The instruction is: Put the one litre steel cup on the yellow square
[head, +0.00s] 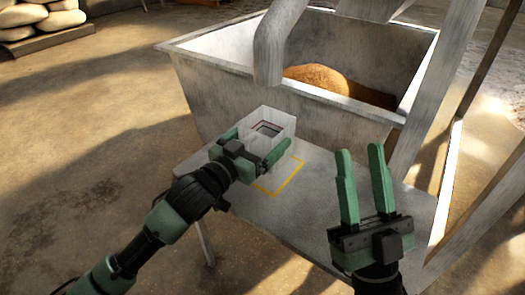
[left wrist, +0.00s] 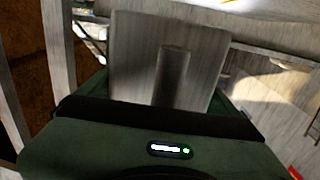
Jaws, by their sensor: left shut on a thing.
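The steel cup (head: 284,123) is a pale grey, boxy vessel with a dark square opening and a thin reddish line inside. My left gripper (head: 256,142) is shut on it, with a green finger on either side. In the left wrist view the cup (left wrist: 130,60) shows as a grey metal wall with an upright bar, like a handle. The yellow square (head: 288,182) is an outline on the grey table. The cup is at its back left; cup and arm hide part of the outline. I cannot tell whether the cup touches the table. My right gripper (head: 360,150) is open and empty.
A large grey metal hopper (head: 205,70) with brown grain (head: 330,80) stands behind the grey table (head: 310,232). A spout (head: 268,60) hangs over its front rim. Slanted metal posts (head: 455,100) stand at the right. The table's front is bare.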

